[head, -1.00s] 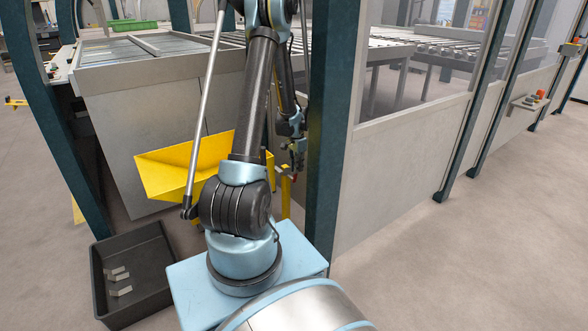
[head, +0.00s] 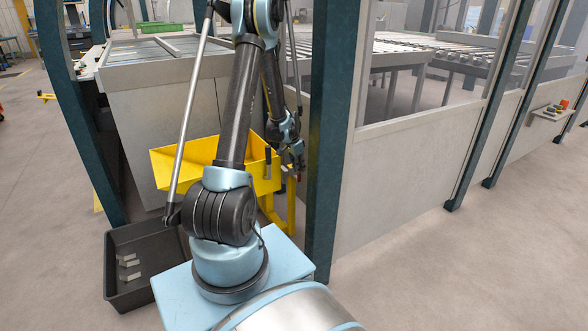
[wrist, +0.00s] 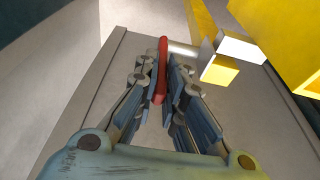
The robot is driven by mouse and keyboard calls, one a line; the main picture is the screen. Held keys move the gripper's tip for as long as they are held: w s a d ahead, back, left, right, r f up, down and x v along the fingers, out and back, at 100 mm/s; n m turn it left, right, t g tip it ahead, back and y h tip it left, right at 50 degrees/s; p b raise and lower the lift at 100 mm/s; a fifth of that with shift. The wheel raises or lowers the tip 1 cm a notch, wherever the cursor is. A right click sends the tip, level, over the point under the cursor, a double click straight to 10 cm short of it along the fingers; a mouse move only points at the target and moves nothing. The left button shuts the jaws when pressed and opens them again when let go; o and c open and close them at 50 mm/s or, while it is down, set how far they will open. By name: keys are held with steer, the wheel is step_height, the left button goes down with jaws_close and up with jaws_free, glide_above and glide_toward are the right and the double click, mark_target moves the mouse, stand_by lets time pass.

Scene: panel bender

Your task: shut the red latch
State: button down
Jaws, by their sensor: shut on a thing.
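The red latch (wrist: 161,72) shows in the wrist view as a slim red bar, standing between the two fingers of my gripper (wrist: 159,84). The fingers are shut on it from both sides. A pale metal rod and a yellow block (wrist: 219,70) lie just right of the bar's upper part. In the head view my gripper (head: 293,164) is low beside the yellow chute (head: 183,167), at its right end. There the latch is too small and too covered by the gripper to make out clearly.
A dark green post (head: 331,130) stands close to the right of my arm. A grey panelled fence (head: 410,165) runs on from it. A black bin (head: 135,292) with several metal pieces is on the floor at left. Open floor lies at right.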

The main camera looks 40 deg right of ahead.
steer(key=shift+w+a, duration=0.1)
steer(key=shift+a, duration=0.25)
steer(key=c, duration=1.7)
jaws_free()
steer(key=shift+d, duration=0.1)
steer(key=shift+r, duration=0.15)
steer(key=v, duration=1.1)
steer(key=shift+r, duration=0.25)
steer(key=shift+w, duration=0.1)
